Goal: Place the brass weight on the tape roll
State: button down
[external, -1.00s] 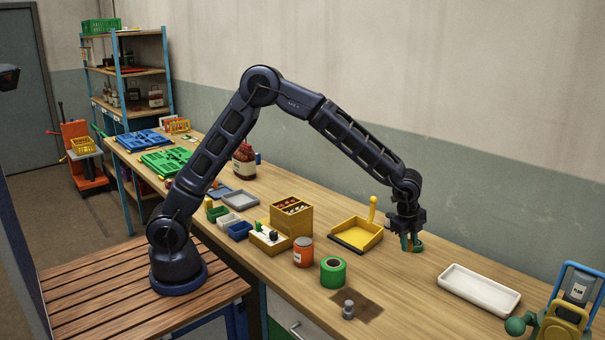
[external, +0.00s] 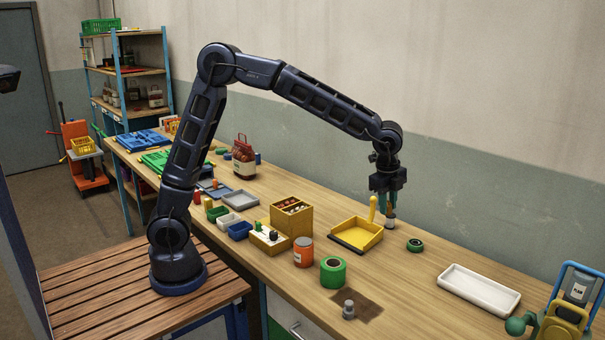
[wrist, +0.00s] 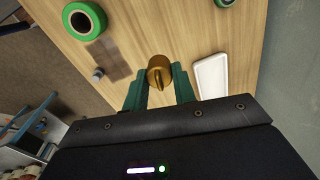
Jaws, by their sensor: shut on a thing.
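My gripper (external: 390,207) points down near the back of the bench, just right of the yellow dustpan. It is shut on the brass weight (wrist: 158,68), which shows between the green fingers in the wrist view; in the external view the fingers partly hide it. I cannot tell whether its lower end touches the bench. A bright green tape roll (external: 333,272) lies at the front of the bench and shows at the wrist view's top left (wrist: 98,22). A smaller dark green roll (external: 415,245) lies right of my gripper.
The yellow dustpan (external: 346,236) stands close left of my gripper. An orange can (external: 303,252) is beside the green roll. A white tray (external: 479,291) lies to the right. Bare bench lies between.

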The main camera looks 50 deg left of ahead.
notch_tip(320, 180, up, 4)
jog(key=n+g, duration=0.1)
send_over(334, 263)
notch_tip(334, 263, down, 20)
jog(key=shift+f, duration=0.1)
dwell(0.3)
jog(key=shift+f, duration=0.1)
jog(key=c, duration=1.1)
grip_release()
jog(key=shift+c, duration=0.2)
notch_tip(334, 263, up, 12)
jog(key=shift+n, duration=0.3)
